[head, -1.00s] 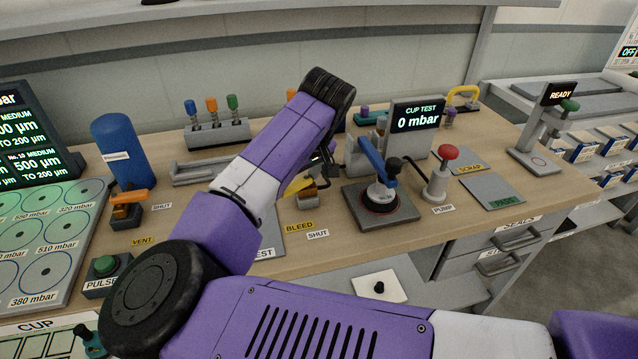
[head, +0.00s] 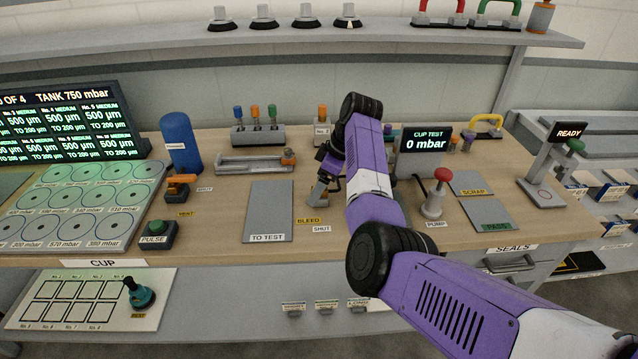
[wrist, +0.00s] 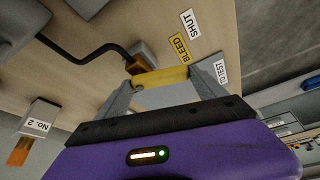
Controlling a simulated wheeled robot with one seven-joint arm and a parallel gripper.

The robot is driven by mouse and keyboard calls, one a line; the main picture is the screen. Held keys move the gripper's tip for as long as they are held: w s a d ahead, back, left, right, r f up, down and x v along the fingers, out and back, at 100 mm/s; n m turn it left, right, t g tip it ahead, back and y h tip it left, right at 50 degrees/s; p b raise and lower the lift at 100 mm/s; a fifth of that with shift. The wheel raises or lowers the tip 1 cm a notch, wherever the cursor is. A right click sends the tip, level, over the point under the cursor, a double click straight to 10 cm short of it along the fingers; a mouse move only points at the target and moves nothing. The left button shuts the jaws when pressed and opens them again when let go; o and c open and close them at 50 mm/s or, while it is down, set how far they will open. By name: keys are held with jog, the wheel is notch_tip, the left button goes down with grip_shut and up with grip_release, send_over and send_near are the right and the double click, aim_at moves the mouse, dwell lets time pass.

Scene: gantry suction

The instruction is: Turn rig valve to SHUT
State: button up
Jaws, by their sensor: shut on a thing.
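The rig valve has a yellow handle (wrist: 160,77) on a small brass-coloured body (wrist: 135,65), seen in the wrist view. A BLEED label (wrist: 178,48) and a SHUT label (wrist: 190,22) lie beside it on the bench. My gripper (wrist: 162,84) is shut on the yellow handle, with a finger at each end of it. In the head view my gripper (head: 322,188) is low over the bench, just above the BLEED label (head: 309,220) and SHUT label (head: 321,229). There my gripper hides most of the valve, so I cannot tell the handle's exact setting.
A second valve with an orange handle (head: 181,179) stands left, by a VENT label. A grey TO TEST plate (head: 268,212) lies left of my gripper. The CUP TEST display (head: 425,140) reads 0 mbar. The red-knobbed pump (head: 437,195) stands right of my arm. A shelf overhangs the back.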

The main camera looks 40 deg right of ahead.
jog(key=n, duration=0.2)
jog(key=n+y+b, duration=0.1)
jog(key=shift+s+d+g, duration=0.15)
jog(key=shift+d+g, duration=0.1)
jog(key=shift+g, duration=0.05)
jog(key=shift+r+n, duration=0.15)
jog(key=shift+n, duration=0.25)
jog(key=o, duration=2)
jog(key=shift+r, duration=0.1)
jog(key=shift+o, duration=0.2)
jog(key=shift+d, duration=0.1)
jog(key=b+v, duration=0.1)
jog(key=v, duration=0.6)
jog(key=shift+r, duration=0.3)
